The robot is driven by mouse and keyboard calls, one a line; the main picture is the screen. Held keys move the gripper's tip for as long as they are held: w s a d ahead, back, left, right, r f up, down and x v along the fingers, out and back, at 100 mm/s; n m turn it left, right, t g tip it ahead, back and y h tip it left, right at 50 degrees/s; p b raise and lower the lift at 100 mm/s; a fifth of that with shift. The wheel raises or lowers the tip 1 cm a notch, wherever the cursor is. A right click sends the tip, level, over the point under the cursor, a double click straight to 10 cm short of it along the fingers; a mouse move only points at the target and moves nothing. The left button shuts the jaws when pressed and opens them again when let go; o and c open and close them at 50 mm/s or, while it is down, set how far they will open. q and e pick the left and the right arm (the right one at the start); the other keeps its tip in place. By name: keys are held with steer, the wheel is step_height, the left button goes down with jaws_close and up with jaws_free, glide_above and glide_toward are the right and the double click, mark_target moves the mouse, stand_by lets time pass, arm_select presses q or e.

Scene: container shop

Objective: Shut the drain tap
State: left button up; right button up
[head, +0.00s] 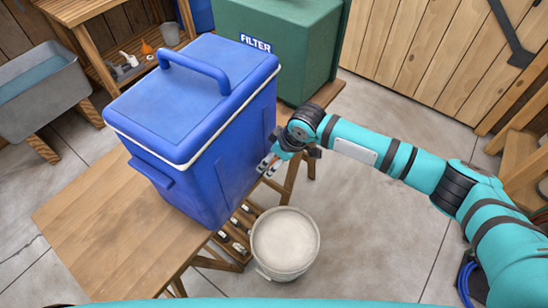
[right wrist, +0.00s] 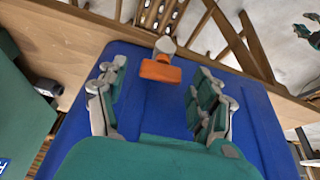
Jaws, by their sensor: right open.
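A blue cooler (head: 200,150) with a lid and carrying handle stands on the wooden table. It also fills the middle of the right wrist view (right wrist: 70,130). The drain tap shows there as an orange handle (right wrist: 160,71) with a pale grey body (right wrist: 165,44) just beyond it. My right gripper (head: 267,164) is at the cooler's right side, low down. In the right wrist view its fingers (right wrist: 160,95) are spread on either side of the tap's line, with the orange handle ahead between the tips, apparently untouched. The head view does not show the tap clearly.
A pale bucket (head: 262,268) stands below the table's right edge. A green box marked FILTER (head: 300,45) stands behind the cooler. A grey sink (head: 40,105) and a wooden shelf (head: 95,50) are at the left. Floor to the right is mostly clear.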

steer(key=v, duration=1.2)
steer(key=shift+a, duration=0.1)
